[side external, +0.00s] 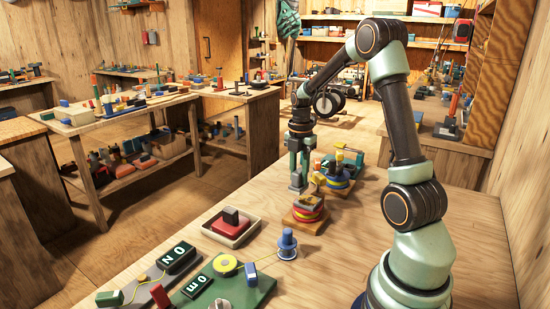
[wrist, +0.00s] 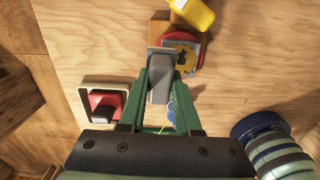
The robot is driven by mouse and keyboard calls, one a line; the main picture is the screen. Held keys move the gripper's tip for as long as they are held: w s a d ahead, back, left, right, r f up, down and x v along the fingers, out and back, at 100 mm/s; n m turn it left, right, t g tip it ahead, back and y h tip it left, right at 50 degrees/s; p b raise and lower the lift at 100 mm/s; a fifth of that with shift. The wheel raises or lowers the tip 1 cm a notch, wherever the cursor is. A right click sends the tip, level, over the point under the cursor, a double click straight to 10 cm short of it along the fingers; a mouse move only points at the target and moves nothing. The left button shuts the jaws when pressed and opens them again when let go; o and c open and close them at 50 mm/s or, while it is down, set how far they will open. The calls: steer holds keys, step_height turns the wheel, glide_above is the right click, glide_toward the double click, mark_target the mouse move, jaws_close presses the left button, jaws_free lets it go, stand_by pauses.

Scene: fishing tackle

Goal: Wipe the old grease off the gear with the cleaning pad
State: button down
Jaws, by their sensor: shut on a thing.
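My gripper (side external: 297,178) points down on the far side of the bench and is shut on a grey block with a flat end, which I take as the cleaning pad (wrist: 159,82). In the wrist view the pad sits between the green fingers (wrist: 160,95). The yellowish gear (wrist: 186,58), with dark patches on it, lies on a round red holder just beyond the pad's tip. In the side view the gear (side external: 308,202) sits on its red holder over a wooden base, right of and below the gripper. I cannot tell whether pad and gear touch.
A pale tray (side external: 249,232) with a red block and dark handle stands nearer the camera. A blue spool (side external: 287,244) and a green board (side external: 225,294) lie in front. The bench's right side is clear.

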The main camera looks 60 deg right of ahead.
steer(key=shift+f, duration=0.5)
steer(key=shift+s+f, duration=0.4)
steer(key=shift+f, duration=0.3)
steer(key=shift+s, duration=2.8)
steer(key=shift+w, duration=3.15)
steer(key=shift+s, duration=3.2)
steer(key=shift+w, duration=3.4)
steer(key=shift+s+r, duration=0.1)
steer(key=shift+r, duration=4.05)
